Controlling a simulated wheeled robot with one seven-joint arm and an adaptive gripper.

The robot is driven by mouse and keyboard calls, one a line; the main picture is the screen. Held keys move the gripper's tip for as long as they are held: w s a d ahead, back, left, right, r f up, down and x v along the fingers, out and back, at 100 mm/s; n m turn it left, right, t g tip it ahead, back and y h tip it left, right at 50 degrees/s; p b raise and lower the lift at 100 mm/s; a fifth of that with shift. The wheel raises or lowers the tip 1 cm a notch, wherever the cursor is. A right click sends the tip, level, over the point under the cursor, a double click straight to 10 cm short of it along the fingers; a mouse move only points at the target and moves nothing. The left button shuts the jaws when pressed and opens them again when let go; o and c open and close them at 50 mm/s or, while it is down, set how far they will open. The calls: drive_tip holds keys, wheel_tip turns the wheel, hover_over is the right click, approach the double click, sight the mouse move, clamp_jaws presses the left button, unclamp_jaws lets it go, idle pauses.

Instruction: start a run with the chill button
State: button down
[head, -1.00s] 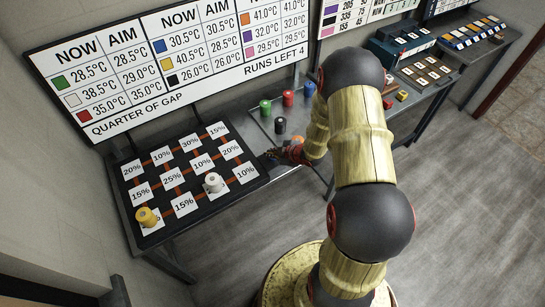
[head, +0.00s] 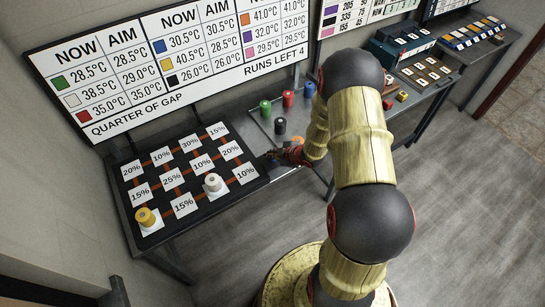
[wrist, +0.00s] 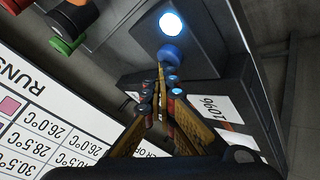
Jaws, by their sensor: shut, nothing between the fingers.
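My gripper (head: 271,156) is shut and empty, low at the right edge of the black percentage board in the head view. In the wrist view, my gripper's fingertips (wrist: 160,76) point at a round blue button (wrist: 169,54) on a dark panel. The tips are just short of it or touching it; I cannot tell which. A bright round lamp (wrist: 172,24) glows bluish white beyond the button. The button cannot be made out in the head view. The wall board (head: 180,62) lists NOW and AIM temperatures and reads RUNS LEFT 4.
The percentage board (head: 232,187) carries a yellow peg (head: 146,217) and a white peg (head: 213,183). Green (head: 265,108), red (head: 288,98), blue (head: 309,89) and black (head: 280,125) pegs stand on a grey tray beside my wrist. More panels stand at the back right.

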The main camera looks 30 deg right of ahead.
drive_tip(key=shift+r+p, duration=0.55)
drive_tip(key=shift+r, duration=0.25)
wheel_tip(320, 180, up, 5)
drive_tip(key=p, duration=0.4)
idle(0.4)
